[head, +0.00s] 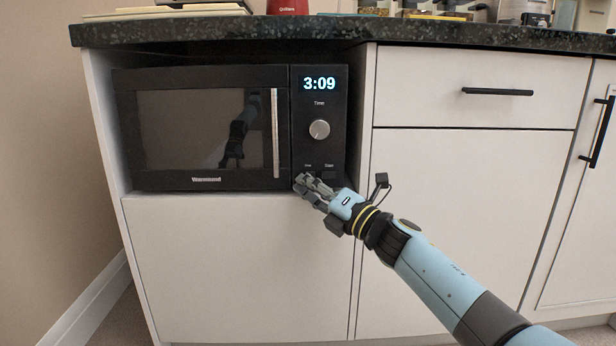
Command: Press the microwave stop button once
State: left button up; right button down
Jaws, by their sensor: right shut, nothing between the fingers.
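A black microwave (200,78) sits in a cubby under the counter, its door closed. Its control panel (319,152) on the right has a clock display (319,84) reading 3:09, a round silver knob (319,129) and small buttons (328,175) below the knob. The left one of the two buttons is close to my fingers and its label is too small to read surely. My right gripper (300,184) is shut and empty, its fingertips at the lower left of the panel, just below the buttons. I cannot tell whether it touches the panel. My left gripper is out of view.
The dark stone counter (440,32) overhangs the microwave, with several items on top at the back. A white drawer (460,85) with a black handle (498,92) and a cabinet door (450,180) are to the right. The microwave's vertical door handle (275,133) stands out left of the panel.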

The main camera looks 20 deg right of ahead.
jog(key=shift+s, duration=0.1)
jog(key=shift+s+a+p, duration=0.2)
jog(key=shift+s+p, duration=0.1)
jog(key=shift+s, duration=0.35)
jog(key=s+p, duration=0.1)
jog(key=s, duration=0.1)
jog(key=s+a, duration=0.1)
jog(key=s, duration=0.1)
jog(key=shift+s+a+p, duration=0.2)
jog(key=shift+s+p, duration=0.15)
jog(key=shift+s, duration=0.05)
dwell(0.4)
